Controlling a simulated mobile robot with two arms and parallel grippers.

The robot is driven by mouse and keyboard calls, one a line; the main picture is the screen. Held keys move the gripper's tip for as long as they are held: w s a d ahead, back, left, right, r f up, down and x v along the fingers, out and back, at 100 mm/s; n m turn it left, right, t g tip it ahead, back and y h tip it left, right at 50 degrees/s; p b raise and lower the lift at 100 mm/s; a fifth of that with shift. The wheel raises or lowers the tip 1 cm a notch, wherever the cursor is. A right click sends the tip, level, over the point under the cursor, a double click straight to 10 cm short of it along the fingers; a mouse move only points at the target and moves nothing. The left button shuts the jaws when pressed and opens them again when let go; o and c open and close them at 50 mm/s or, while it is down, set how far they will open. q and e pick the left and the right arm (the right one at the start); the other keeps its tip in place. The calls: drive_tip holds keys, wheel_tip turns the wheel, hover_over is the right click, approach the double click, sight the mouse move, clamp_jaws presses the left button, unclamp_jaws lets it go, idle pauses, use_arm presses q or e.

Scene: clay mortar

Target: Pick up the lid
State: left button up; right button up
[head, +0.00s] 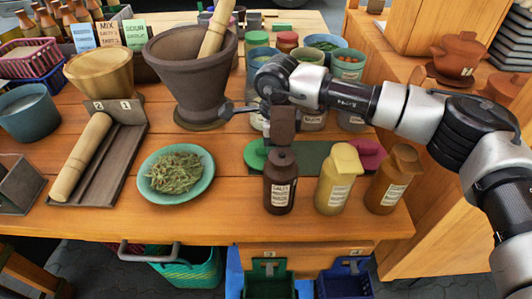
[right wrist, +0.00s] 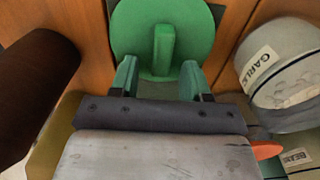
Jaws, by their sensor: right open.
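A round green lid (head: 255,157) with a raised handle lies at the left end of a dark board (head: 312,157) on the wooden table, behind the brown bottle. In the right wrist view the green lid (right wrist: 190,25) fills the top middle, its handle upright. My right gripper (right wrist: 158,70) is open, its two fingertips apart on either side near the handle's lower end; contact cannot be told. In the head view the right hand (head: 283,125) is low over the board and partly covers it. A magenta lid (head: 369,152) lies at the board's right end. My left gripper is not in view.
A brown bottle (head: 280,183), a yellow bottle (head: 337,182) and an orange-brown bottle (head: 394,182) stand in front of the board. A large mortar (head: 190,75) and a plate of herbs (head: 205,190) are to the left. A garlic jar (right wrist: 280,65) stands close on the right.

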clamp_jaws()
idle(0.3)
